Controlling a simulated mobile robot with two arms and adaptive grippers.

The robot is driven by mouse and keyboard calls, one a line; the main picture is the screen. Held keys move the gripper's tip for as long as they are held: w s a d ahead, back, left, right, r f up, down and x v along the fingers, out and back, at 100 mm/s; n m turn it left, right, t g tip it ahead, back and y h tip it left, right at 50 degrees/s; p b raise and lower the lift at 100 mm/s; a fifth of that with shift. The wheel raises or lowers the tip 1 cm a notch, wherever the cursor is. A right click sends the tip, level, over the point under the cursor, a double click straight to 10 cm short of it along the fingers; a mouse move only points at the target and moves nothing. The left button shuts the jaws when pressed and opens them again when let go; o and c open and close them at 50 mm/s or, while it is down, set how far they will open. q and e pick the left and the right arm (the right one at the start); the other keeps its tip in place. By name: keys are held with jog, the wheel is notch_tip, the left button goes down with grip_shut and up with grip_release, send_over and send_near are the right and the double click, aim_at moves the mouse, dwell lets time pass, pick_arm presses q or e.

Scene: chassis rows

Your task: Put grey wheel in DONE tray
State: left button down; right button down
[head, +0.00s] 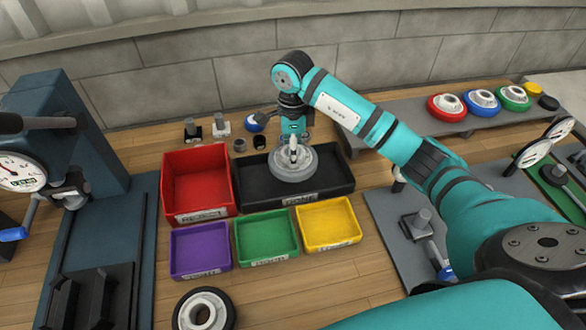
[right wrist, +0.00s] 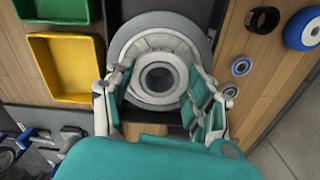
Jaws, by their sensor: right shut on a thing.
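The grey wheel (head: 293,166) is a pale grey disc with a raised hub and a dark centre hole. My right gripper (head: 294,147) points down and is shut on its hub. In the right wrist view the wheel (right wrist: 160,28) lies between the two fingers of the gripper (right wrist: 158,98). I cannot tell whether the wheel touches the tray floor. My left gripper is not in view.
A red bin (head: 196,180) stands left of the black tray. Purple (head: 200,250), green (head: 266,236) and yellow (head: 328,224) trays stand in front. Small parts lie behind. Several coloured wheels sit on a grey shelf (head: 405,128) at right. A black-tyred wheel (head: 204,310) lies in front.

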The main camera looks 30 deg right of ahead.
notch_tip(320, 180, down, 2)
jog(key=shift+f, duration=0.25)
notch_tip(320, 180, down, 3)
jog(key=shift+f+p, duration=0.1)
jog(key=shift+p, duration=0.35)
jog(key=shift+f, duration=0.15)
jog(key=shift+w, duration=0.1)
jog(key=shift+f, duration=0.2)
jog(key=shift+c, duration=2.3)
grip_release()
